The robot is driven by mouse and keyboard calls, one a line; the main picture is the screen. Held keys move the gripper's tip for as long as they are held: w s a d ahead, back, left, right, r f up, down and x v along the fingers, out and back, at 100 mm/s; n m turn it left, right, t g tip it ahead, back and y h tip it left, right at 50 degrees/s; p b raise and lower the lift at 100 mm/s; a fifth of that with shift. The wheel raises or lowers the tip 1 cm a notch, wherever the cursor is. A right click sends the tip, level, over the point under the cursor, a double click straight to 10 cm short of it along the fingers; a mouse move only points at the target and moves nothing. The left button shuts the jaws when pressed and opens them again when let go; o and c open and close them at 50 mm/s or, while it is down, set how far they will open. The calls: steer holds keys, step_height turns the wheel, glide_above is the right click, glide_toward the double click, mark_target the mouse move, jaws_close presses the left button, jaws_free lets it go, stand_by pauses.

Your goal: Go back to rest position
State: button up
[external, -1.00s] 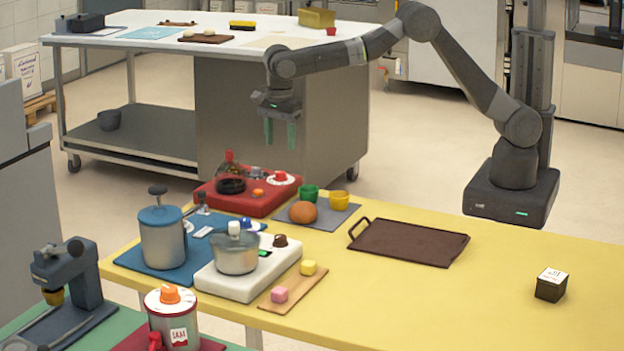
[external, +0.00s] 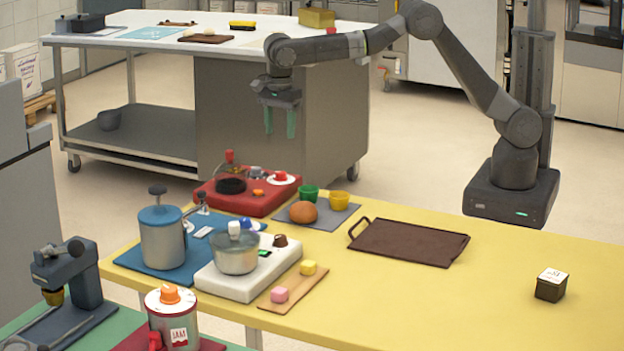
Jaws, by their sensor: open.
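My gripper (external: 280,122) hangs in the air with its two green fingers pointing down and apart. It is open and nothing shows between the fingers. It is above the far left part of the yellow table (external: 400,300), higher than the red station (external: 245,204) and clear of it. My arm reaches from its mount at the right, up over an elbow and out to the left.
A small dark box (external: 551,285) sits at right. The front right tabletop is clear.

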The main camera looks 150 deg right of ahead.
mark_target(281, 172)
step_height(281, 172, down, 12)
steer(key=shift+r+p, duration=0.1)
steer(key=shift+p, duration=0.3)
steer(key=shift+r, duration=0.15)
